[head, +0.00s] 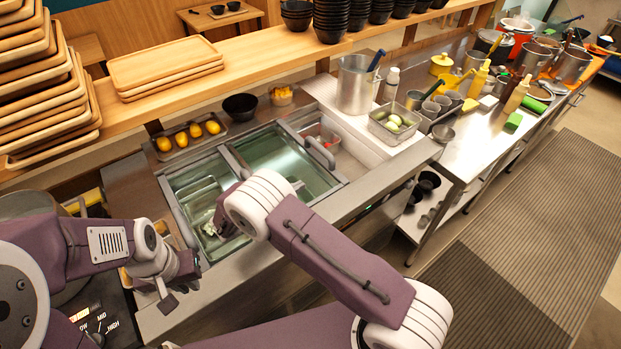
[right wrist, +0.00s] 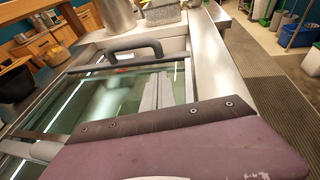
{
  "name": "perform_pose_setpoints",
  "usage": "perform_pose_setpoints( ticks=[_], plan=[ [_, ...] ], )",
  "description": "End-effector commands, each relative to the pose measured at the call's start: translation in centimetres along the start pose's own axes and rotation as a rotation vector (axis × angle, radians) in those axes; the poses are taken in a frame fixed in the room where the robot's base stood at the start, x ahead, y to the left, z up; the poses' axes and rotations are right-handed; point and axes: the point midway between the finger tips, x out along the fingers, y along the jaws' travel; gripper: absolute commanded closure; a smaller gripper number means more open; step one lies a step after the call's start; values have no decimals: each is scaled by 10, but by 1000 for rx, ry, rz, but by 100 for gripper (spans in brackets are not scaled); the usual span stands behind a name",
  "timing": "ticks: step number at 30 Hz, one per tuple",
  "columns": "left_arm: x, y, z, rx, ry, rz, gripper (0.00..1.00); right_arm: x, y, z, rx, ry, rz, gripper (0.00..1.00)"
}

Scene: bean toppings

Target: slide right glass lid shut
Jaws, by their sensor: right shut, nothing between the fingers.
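The right glass lid (head: 272,152) lies over the middle of the steel cold well in the head view, with a dark curved handle (head: 320,153) at its right end. To the right of the handle a strip of the well is uncovered. In the right wrist view the handle (right wrist: 120,50) stands across the far end of the glass. My right gripper (right wrist: 158,92) is shut and empty over the glass, apart from the handle; in the head view my arm hides it. My left gripper (head: 178,285) is by the well's front left corner; its finger gap is unclear.
A left glass lid (head: 200,180) lies beside the right one. A tray of yellow items (head: 188,138) and a black bowl (head: 240,107) stand behind the well. A steel pot (head: 356,85) and a pan (head: 396,125) stand to the right.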

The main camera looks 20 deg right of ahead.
Motion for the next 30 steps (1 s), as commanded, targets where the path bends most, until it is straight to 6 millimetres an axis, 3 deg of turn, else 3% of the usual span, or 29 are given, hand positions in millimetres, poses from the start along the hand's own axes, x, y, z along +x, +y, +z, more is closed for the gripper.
perform_pose_setpoints(
  ticks=[12,16,21,30],
  plan=[
    [-23,0,-3,0,0,0,88,89,-2,2,0,2,-7,100],
    [-32,1,-3,0,0,0,88,109,-2,9,2,2,-6,100],
    [-35,1,-4,0,0,0,88,125,-2,12,2,2,-4,100],
    [-35,1,-4,0,0,0,88,128,-1,12,0,2,-2,100]
  ],
)
